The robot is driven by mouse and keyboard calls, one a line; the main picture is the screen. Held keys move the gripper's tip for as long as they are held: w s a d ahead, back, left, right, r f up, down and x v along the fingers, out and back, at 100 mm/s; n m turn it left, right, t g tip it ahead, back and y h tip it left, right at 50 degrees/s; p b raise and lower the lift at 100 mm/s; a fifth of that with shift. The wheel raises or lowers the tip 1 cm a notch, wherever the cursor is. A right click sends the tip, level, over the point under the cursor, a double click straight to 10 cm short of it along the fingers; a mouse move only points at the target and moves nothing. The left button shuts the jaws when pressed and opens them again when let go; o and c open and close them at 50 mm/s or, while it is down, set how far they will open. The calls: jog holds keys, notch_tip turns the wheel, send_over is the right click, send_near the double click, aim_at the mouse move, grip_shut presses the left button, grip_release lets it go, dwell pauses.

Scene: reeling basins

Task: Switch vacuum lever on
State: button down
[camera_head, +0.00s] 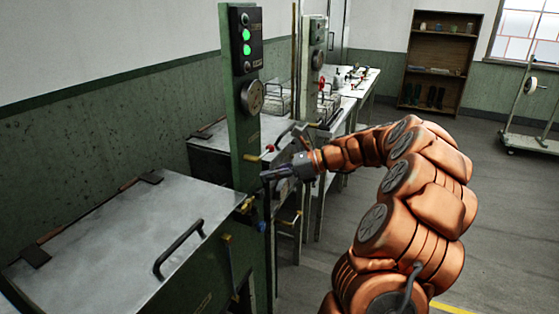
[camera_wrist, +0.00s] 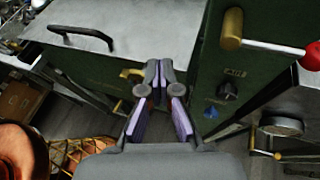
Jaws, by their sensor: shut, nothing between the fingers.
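My gripper (camera_head: 268,175) is shut and empty, pointing left at the front of the green column (camera_head: 243,125). In the wrist view its fingertips (camera_wrist: 160,72) meet beside a brass lever (camera_wrist: 130,73) on the green basin front; I cannot tell whether they touch it. A second brass handle (camera_wrist: 231,29) stands out from the column, above and right of the fingers; it also shows in the head view (camera_head: 252,158). A black knob (camera_wrist: 228,91) and a blue handle (camera_wrist: 210,112) sit lower on the column. No readable label shows which one is the vacuum lever.
A steel basin lid (camera_head: 120,235) with a black bar handle (camera_head: 180,247) lies left of the column. A panel (camera_head: 247,38) with lit green lamps and a round gauge (camera_head: 250,97) are above. A red ball (camera_wrist: 312,57) is at right. Open floor (camera_head: 505,200) lies on the right.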

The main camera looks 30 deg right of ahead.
jog(key=d+f+m+t+h, duration=0.2)
jog(key=d+m, duration=0.4)
jog(key=d, duration=0.9)
jog(key=shift+s+d+f+m+t+b, duration=0.15)
jog(key=shift+f+m+t+b, duration=0.25)
jog(key=shift+t, duration=0.6)
jog(key=shift+f, duration=0.1)
jog(key=w+a+p, duration=0.1)
jog(key=w+a, duration=0.1)
jog(key=w, duration=0.3)
jog(key=w+a+r+p, duration=0.1)
jog(key=w+a, duration=0.2)
jog(key=w, duration=0.2)
jog(key=shift+a+p, duration=0.3)
jog(key=shift+a, duration=0.05)
